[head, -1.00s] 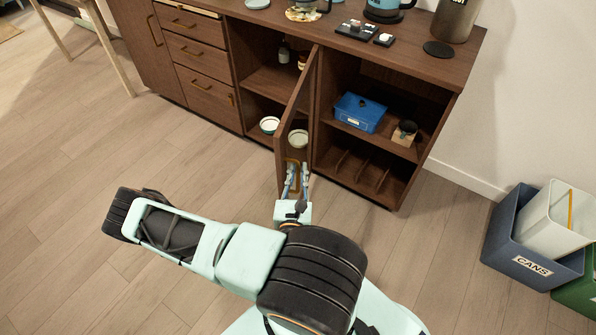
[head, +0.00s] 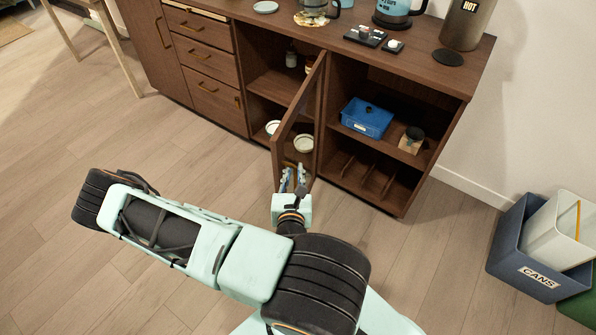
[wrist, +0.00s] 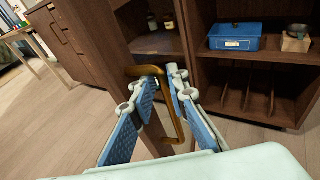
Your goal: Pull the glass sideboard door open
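The glass sideboard door (head: 297,110) has a dark wood frame and stands well open, swung out from the sideboard's middle divider. Bowls show through its pane. Its brass bracket handle (wrist: 175,118) is near the door's free edge in the wrist view. In the head view my gripper (head: 293,178) is low at the door's front, and the handle is mostly hidden there.
The sideboard (head: 420,62) has drawers at left and open shelves at right, with a blue box (head: 367,118) and small pot (head: 411,140). Kettle (head: 396,10) and canister (head: 466,22) stand on top. Bins (head: 540,250) are at right. Floor left of the door is clear.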

